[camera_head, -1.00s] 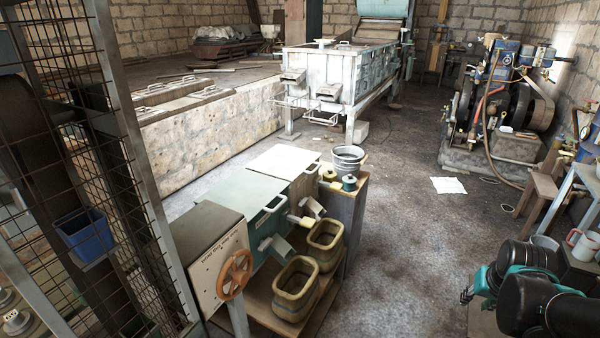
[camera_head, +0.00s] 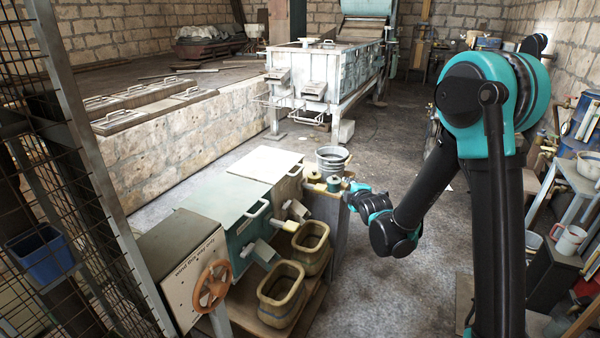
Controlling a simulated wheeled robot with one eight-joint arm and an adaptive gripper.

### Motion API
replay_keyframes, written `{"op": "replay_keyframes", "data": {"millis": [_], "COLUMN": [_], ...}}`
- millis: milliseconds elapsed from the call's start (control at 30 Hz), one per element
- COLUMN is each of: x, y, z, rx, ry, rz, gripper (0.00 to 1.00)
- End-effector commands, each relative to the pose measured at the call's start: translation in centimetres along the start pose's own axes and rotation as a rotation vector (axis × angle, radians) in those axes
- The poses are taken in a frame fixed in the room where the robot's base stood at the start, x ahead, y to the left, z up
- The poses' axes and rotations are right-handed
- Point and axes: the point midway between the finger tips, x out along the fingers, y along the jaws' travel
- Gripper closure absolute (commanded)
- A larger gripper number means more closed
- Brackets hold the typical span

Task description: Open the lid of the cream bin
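The cream bin has a flat pale lid (camera_head: 265,164) that lies shut, with a handle (camera_head: 296,169) at its right front edge. It stands directly behind the teal bin (camera_head: 222,196), which has a grey-green lid and its own handle. My gripper (camera_head: 349,194) is right of the cream bin's handle, in front of the wooden stand, apart from the lid as far as I can see. It is small and dark here, and I cannot tell whether its fingers are open or shut.
A metal bucket (camera_head: 332,160) and small spools (camera_head: 334,184) stand on the wooden stand beside my gripper. Two yellowish tubs (camera_head: 282,296) sit in front of the bins. An orange handwheel (camera_head: 212,286) is at the near left. The floor at centre right is clear.

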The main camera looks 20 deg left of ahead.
Motion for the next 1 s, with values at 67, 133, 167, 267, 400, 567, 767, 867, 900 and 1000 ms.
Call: {"op": "replay_keyframes", "data": {"millis": [67, 133, 167, 267, 400, 567, 767, 867, 900, 1000], "x": [1.9, 3.0, 3.3, 4.0, 4.5, 6.0, 9.5, 11.5, 12.2, 14.2], "y": [-0.5, -0.9, -1.0, -1.5, -1.8, -1.6, -1.0, -0.6, -0.5, -0.2], "z": [-3.5, -5.8, -6.7, -8.9, -10.2, -10.6, -11.3, -11.6, -11.8, -12.1], "rx": [-0.110, -0.193, -0.222, -0.296, -0.342, -0.349, -0.348, -0.347, -0.346, -0.346], "ry": [0.058, 0.095, 0.108, 0.139, 0.157, 0.158, 0.157, 0.157, 0.157, 0.157], "rz": [0.054, 0.099, 0.116, 0.160, 0.190, 0.193, 0.193, 0.192, 0.192, 0.192], "gripper": [0.68, 0.68, 0.68, 0.68, 0.68, 0.68, 0.68, 0.68, 0.68, 0.68]}}
